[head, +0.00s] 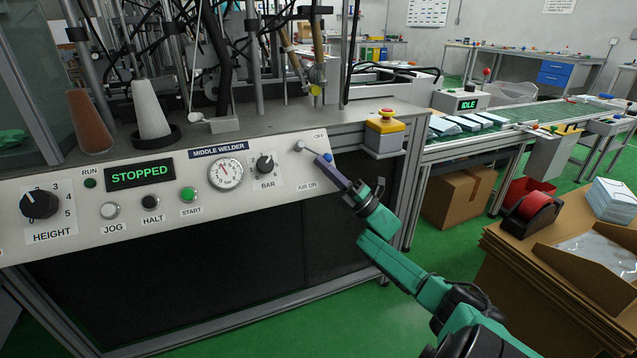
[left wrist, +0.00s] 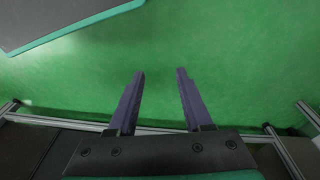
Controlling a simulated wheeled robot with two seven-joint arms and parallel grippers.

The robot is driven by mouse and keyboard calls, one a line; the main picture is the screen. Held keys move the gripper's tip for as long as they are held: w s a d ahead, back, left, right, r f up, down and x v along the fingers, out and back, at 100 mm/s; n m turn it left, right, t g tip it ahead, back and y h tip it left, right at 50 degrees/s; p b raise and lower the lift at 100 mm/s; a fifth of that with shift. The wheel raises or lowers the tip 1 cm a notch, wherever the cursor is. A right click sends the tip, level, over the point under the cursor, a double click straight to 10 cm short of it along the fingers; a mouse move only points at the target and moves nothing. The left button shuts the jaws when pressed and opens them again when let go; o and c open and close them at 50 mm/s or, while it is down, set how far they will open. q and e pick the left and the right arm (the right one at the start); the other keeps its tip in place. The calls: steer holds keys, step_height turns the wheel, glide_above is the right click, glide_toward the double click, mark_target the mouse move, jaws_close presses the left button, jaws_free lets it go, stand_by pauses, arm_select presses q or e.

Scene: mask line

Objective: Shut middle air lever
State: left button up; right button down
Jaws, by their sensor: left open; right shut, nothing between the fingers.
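The air lever (head: 313,151) sits at the right end of the middle welder panel (head: 240,219), between the labels OFF above and AIR ON below. My left gripper (left wrist: 160,80) is open and empty in the left wrist view, over green floor. It is not in the head view.
The panel also holds a STOPPED display (head: 140,174), a pressure gauge (head: 226,174), a BAR knob (head: 265,164) and a HEIGHT knob (head: 39,204). A yellow emergency stop box (head: 385,123) stands right of the lever. A cardboard stack (head: 545,270) is at the lower right.

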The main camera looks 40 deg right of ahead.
mark_target(331, 152)
arm_select(q)
step_height(331, 152, up, 5)
steer(key=b, duration=0.2)
arm_select(e)
steer(key=shift+w+d+r, duration=0.1)
steer(key=shift+d+r, duration=0.3)
steer(key=shift+d, duration=0.45)
steer(key=shift+d+r, duration=0.1)
steer(key=shift+d, duration=0.1)
steer(key=shift+w+d+r+b, duration=0.3)
steer(key=shift+d+r+b, duration=0.25)
steer(key=shift+b, duration=0.35)
steer(key=shift+r, duration=0.25)
arm_select(q)
steer(key=w+d+f+t+h, duration=0.2)
steer(key=w+d+f+t, duration=0.1)
steer(key=d, duration=0.3)
steer(key=shift+w+f+m, duration=0.15)
steer(key=shift+f+m, duration=0.15)
steer(key=shift+m, duration=0.1)
arm_select(e)
steer(key=shift+d+r, duration=0.1)
steer(key=shift+r, duration=0.15)
